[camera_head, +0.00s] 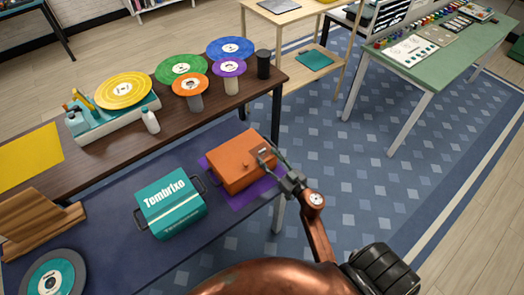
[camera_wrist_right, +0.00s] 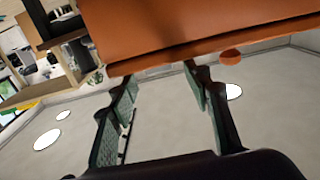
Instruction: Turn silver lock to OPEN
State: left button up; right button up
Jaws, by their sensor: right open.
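An orange box (camera_head: 236,165) sits on a purple mat (camera_head: 245,196) at the right end of the dark blue worktop. A small grey fitting (camera_head: 263,152), perhaps the silver lock, shows on its right side, close to my fingers; its setting is too small to read. My right gripper (camera_head: 270,160) is open at that side of the box, with nothing clearly held. In the right wrist view the two fingers (camera_wrist_right: 160,75) are spread, with their tips near the lower edge of the orange box (camera_wrist_right: 205,32). I cannot tell whether they touch it. My left gripper is not in view.
A teal Tembrixo case (camera_head: 170,205) stands left of the orange box. A dark shelf (camera_head: 100,160) behind holds coloured discs, including a blue one (camera_head: 230,48), and a black cylinder (camera_head: 263,65). A green table (camera_head: 445,65) stands farther right. The floor between is clear.

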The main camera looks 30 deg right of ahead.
aim_at(263, 151)
jog(key=shift+w+a+b, duration=0.15)
jog(key=shift+w+b, duration=0.2)
jog(key=shift+w, duration=2)
jog(key=c, duration=1.2)
